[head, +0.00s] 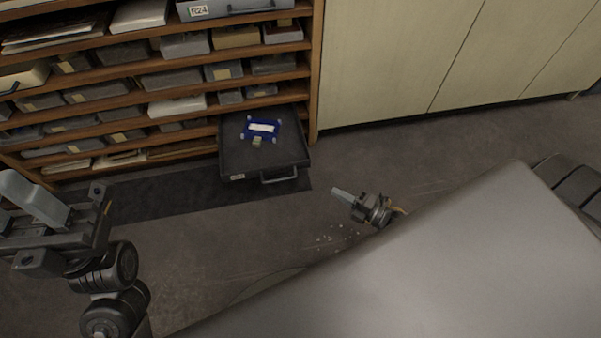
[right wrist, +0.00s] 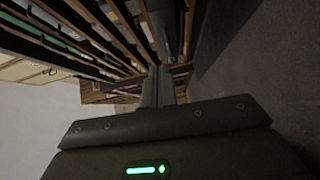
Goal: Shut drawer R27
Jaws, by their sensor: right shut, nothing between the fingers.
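A dark grey drawer (head: 290,151) is pulled out of the lower right part of the wooden shelf unit. Its front has a handle (head: 280,179) and a small label too small to read. A blue and white item and a small pale block lie inside it. My right gripper (head: 335,190) is shut and empty, to the right of the drawer front and apart from it. Its closed fingers also show in the right wrist view (right wrist: 165,70), with shelves beyond. My left gripper (head: 35,200) is at the left edge, away from the drawer; its jaw opening is unclear.
The shelf unit (head: 312,75) holds several grey boxes and papers. A drawer labelled R24 (head: 198,11) is at its top. Pale cabinets (head: 390,60) stand to the right. The floor (head: 430,160) in front of them is clear, and a dark mat (head: 150,200) lies before the shelves.

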